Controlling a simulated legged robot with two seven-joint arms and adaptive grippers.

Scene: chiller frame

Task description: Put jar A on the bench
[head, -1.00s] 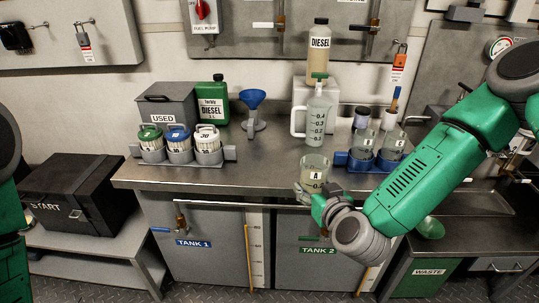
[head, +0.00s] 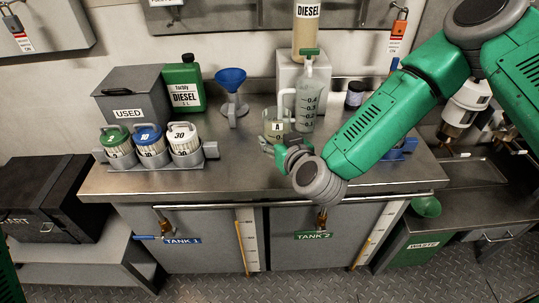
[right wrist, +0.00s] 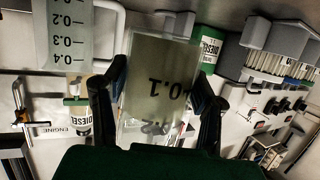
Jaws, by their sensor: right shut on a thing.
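Jar A (head: 276,124), a clear beaker-like jar with an "A" label and cloudy contents, is upright over the bench top (head: 243,165) in the head view. My right gripper (head: 276,146) is shut on it from the front right. In the right wrist view, jar A (right wrist: 157,88) sits between the two dark fingers, with its markings upside down. Whether its base touches the bench cannot be told, as the gripper covers its lower part. My left gripper is out of view.
A measuring jug (head: 311,97) with a handle stands close at the jar's right. A blue funnel (head: 231,88) is to its left, with a filter rack (head: 211,152) farther left. My right arm mostly hides the blue jar rack (head: 405,148). Front-middle bench is clear.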

